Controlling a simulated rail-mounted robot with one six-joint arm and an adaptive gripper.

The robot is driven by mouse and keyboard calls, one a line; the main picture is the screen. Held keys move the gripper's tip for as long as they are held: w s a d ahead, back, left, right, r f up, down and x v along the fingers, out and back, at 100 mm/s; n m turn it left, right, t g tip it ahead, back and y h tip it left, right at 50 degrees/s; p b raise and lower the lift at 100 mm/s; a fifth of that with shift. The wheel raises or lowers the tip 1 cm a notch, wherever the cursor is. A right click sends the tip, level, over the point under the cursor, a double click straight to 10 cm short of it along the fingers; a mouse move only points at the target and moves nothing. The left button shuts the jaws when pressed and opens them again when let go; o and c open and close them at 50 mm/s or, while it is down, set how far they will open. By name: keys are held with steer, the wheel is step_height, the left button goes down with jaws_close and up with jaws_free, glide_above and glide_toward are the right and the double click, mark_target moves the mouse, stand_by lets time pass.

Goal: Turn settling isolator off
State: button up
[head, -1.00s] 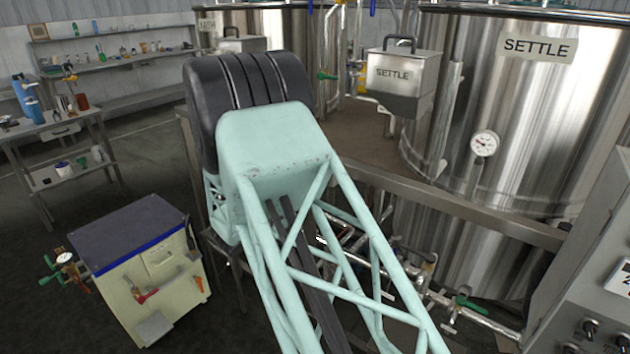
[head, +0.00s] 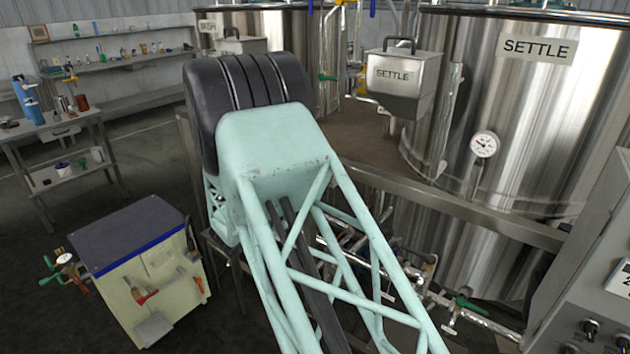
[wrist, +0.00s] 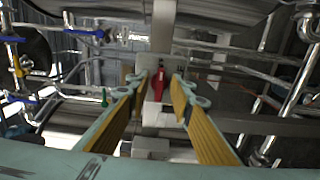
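A red switch handle (wrist: 158,84) on a small grey plate (wrist: 147,64) shows in the middle of the wrist view. I take it for the settling isolator; no label is readable there. My gripper (wrist: 160,91) is open, with its two yellow-padded fingers apart on the left and right of the red handle in the picture. I cannot tell whether either finger touches it. In the head view my arm hides the gripper and the switch. The steel tank (head: 530,110) marked SETTLE stands at the right.
A steel box (head: 395,85) marked SETTLE hangs before the tank. A steel frame beam (head: 450,203) and pipes with a green valve (head: 468,303) lie right of my arm. A cream cabinet (head: 150,275) stands lower left. Blue-handled pipework (wrist: 85,32) fills the wrist view's left.

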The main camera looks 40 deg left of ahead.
steer(key=shift+s, duration=0.1)
steer(key=s, duration=1.2)
steer(key=shift+d, duration=0.25)
steer(key=shift+w, duration=0.1)
